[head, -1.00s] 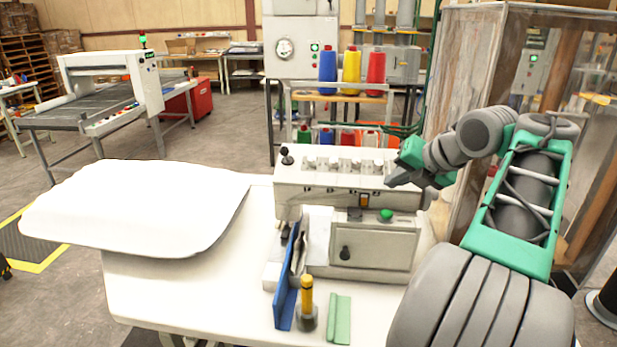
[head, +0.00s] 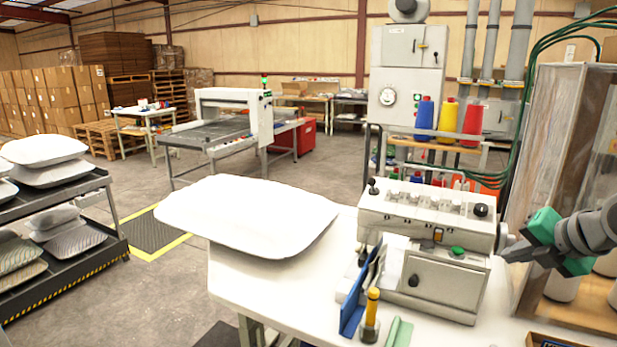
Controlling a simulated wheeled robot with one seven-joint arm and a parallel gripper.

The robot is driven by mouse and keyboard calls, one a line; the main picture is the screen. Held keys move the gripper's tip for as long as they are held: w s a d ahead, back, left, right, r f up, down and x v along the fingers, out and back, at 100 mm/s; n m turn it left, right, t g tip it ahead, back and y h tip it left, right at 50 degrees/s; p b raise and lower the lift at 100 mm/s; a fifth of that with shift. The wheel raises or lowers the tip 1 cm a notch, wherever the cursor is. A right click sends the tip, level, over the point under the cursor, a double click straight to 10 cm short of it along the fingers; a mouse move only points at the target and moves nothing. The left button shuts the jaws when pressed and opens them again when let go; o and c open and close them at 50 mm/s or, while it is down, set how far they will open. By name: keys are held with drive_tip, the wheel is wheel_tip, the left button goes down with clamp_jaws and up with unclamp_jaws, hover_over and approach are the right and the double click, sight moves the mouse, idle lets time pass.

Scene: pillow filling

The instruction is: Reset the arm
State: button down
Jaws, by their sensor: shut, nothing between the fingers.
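My gripper (head: 508,255) is at the right of the head view, just right of the control machine. Its dark fingers point left and are shut, with nothing between them. The grey and green arm behind it runs off the right edge. The white control machine (head: 465,273), with a row of knobs, a black dial and a green button, stands on the white table. A plump white pillow (head: 250,215) lies on the left part of the table, apart from my gripper.
A blue plate (head: 353,312), a yellow-topped tool (head: 372,308) and a green piece (head: 399,333) sit at the table's (head: 262,288) front. A wood-framed clear cabinet (head: 548,130) stands behind my arm. A pillow rack (head: 118,232) is at far left.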

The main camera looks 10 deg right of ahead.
drive_tip(key=s+d+f+m+g+h, duration=0.1)
drive_tip(key=s+d+f+m, duration=0.15)
drive_tip(key=f+m, duration=0.45)
drive_tip(key=s+d+f+m+g, duration=0.1)
drive_tip(key=s+f+m+g, duration=0.15)
drive_tip(key=m, duration=0.95)
drive_tip(key=s+d+f+m+g+h, duration=0.1)
drive_tip(key=s+d+f+m, duration=0.1)
drive_tip(key=s+f+m, duration=0.5)
drive_tip(key=a+f+m+g, duration=0.2)
drive_tip(key=a+f+m, duration=0.3)
drive_tip(key=a+m, duration=0.25)
drive_tip(key=s+a+f+n+g, duration=0.1)
drive_tip(key=a+f, duration=0.1)
drive_tip(key=a, duration=0.5)
drive_tip(key=s+a+f+n, duration=0.1)
drive_tip(key=a+f, duration=0.2)
drive_tip(key=a, duration=0.4)
drive_tip(key=w+a+r+n+t+y, duration=0.1)
drive_tip(key=w+a+r+n, duration=0.1)
drive_tip(key=a, duration=0.6)
drive_tip(key=w+a+r+n, duration=0.2)
drive_tip(key=a+n, duration=0.2)
drive_tip(key=a, duration=0.4)
drive_tip(key=shift+t+y, duration=0.35)
drive_tip(key=shift+y, duration=0.05)
drive_tip(key=shift+w+d, duration=0.1)
drive_tip(key=shift+w, duration=0.05)
